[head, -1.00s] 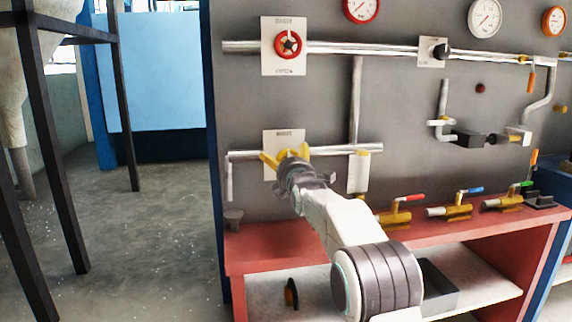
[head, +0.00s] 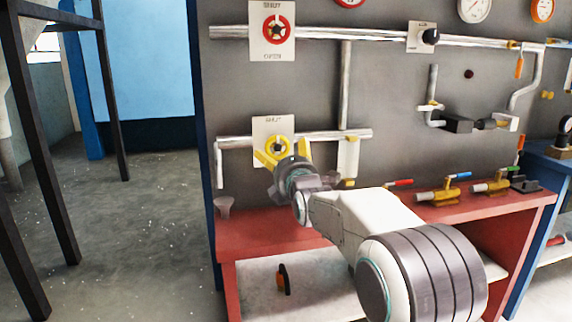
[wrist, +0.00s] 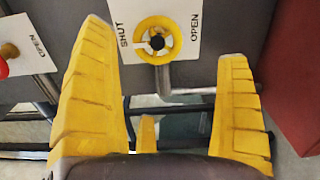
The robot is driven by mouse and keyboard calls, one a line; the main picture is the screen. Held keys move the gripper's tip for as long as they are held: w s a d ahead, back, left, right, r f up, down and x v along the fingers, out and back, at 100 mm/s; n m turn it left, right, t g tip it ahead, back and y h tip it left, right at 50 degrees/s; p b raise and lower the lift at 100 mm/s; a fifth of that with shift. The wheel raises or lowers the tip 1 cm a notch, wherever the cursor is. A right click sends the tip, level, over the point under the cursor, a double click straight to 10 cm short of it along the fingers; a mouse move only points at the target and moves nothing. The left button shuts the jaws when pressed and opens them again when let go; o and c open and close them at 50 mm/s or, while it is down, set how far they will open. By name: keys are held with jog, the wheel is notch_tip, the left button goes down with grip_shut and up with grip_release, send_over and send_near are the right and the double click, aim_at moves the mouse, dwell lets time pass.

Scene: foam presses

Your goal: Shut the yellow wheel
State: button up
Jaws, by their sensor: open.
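The yellow wheel (head: 278,146) is a small ring with a dark hub on a white plate (head: 259,126), low on the left of the grey panel. In the wrist view the wheel (wrist: 141,40) is at top centre, with SHUT to its left and OPEN to its right. My gripper (head: 283,154) is in front of it, fingers spread wide. In the wrist view one yellow finger of the gripper (wrist: 165,45) is on each side of the wheel, with gaps between. I cannot tell how far the fingertips are from the plate. The wheel's lower part is partly hidden in the head view.
A red wheel (head: 279,30) on a similar plate is above. A metal pipe (head: 330,135) runs right from the yellow wheel. A red bench (head: 250,230) stands below, with several coloured-handle valves (head: 445,195) at right. Open floor (head: 130,240) lies left.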

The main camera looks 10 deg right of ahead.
jog(key=shift+s, duration=1.2)
